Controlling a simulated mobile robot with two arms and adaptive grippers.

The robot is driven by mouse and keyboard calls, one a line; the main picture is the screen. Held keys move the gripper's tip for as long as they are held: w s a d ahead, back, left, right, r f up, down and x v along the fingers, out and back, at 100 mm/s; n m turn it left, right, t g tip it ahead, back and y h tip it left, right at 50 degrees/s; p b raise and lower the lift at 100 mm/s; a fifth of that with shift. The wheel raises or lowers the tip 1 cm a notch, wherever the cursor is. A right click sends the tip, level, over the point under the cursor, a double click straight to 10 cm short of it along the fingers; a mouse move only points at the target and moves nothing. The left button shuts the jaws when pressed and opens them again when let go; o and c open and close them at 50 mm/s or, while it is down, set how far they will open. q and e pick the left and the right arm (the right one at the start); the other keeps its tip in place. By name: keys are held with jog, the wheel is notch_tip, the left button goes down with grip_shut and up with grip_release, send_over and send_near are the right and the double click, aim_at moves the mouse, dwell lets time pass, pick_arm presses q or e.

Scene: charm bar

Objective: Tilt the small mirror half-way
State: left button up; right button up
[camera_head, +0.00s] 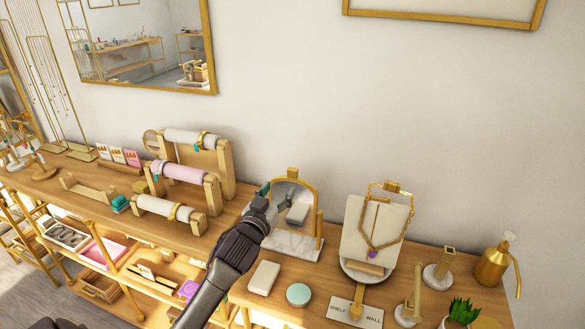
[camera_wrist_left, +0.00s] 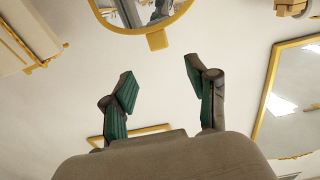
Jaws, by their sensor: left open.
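The small mirror (camera_head: 313,190) has an arched gold frame and stands on a white marble base (camera_head: 300,247) on the wooden counter. In the left wrist view, the lower part of a gold-framed mirror with a gold tab (camera_wrist_left: 157,40) shows at the top edge, beyond my fingertips. My left gripper (camera_head: 272,195) is in front of the small mirror's left side, and hides part of its glass and frame. In the left wrist view its two green-padded fingers (camera_wrist_left: 158,82) are spread apart with nothing between them. My right gripper is in neither view.
A necklace bust (camera_head: 370,230) stands right of the mirror, and bracelet rolls (camera_head: 185,172) stand to its left. A white box (camera_head: 264,277), a mint round tin (camera_head: 298,294) and a small sign (camera_head: 354,313) lie in front. A gold pump bottle (camera_head: 493,264) is at far right.

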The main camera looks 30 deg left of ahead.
aim_at(292, 171)
pick_arm(q)
jog(key=p+x, duration=0.2)
jog(key=x, duration=0.8)
jog(key=shift+d+p, duration=0.1)
jog(key=shift+p, duration=0.2)
jog(key=shift+w+f, duration=0.1)
jog(key=shift+w, duration=0.7)
grip_shut()
